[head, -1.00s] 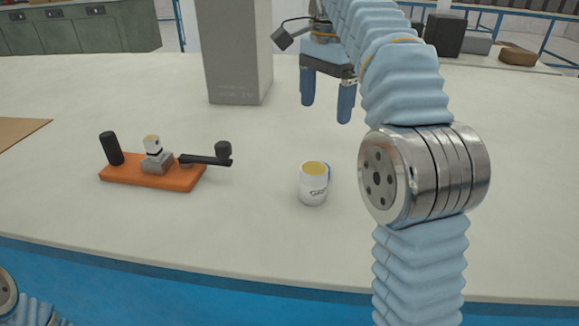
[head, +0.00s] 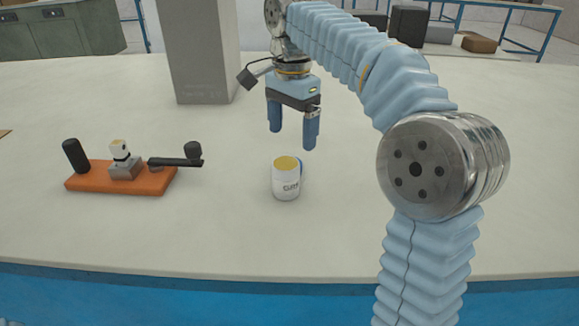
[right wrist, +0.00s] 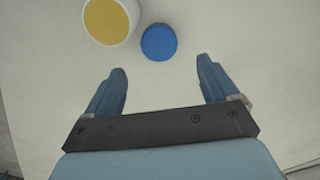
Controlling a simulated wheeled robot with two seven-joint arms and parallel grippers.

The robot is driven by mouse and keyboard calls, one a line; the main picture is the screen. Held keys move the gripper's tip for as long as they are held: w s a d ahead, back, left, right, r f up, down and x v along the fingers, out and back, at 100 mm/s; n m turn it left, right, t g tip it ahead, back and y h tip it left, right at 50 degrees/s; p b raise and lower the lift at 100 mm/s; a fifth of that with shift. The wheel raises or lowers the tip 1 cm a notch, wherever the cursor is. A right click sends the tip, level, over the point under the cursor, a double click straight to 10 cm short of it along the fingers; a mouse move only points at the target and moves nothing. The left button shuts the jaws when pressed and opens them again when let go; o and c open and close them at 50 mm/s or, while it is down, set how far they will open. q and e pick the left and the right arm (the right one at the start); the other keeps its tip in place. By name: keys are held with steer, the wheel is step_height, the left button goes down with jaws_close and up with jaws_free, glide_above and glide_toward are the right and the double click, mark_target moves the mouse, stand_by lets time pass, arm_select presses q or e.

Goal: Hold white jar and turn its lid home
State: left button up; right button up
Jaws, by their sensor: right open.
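The white jar (head: 286,184) stands upright on the table, with dark lettering on its side and a yellow top face. In the right wrist view the jar (right wrist: 108,20) is at the top left. A round blue lid (right wrist: 159,42) lies beside it, apart from my fingers; in the head view the lid (head: 302,168) is mostly hidden behind the jar. My right gripper (head: 292,139) is open and empty, pointing down above and behind the jar. In the right wrist view its fingers (right wrist: 162,66) are spread, with the lid beyond the gap between them. My left gripper is out of view.
An orange board (head: 120,180) with a black post, a small clamped white piece and a black lever lies left of the jar. A tall grey box (head: 203,55) stands at the back. The table (head: 230,240) is clear in front of the jar.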

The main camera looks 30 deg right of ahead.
mark_target(290, 158)
steer(key=shift+f, duration=0.85)
steer(key=f, duration=0.5)
steer(key=shift+s+a+f, duration=0.1)
steer(key=shift+a, duration=0.2)
steer(key=c, duration=1.1)
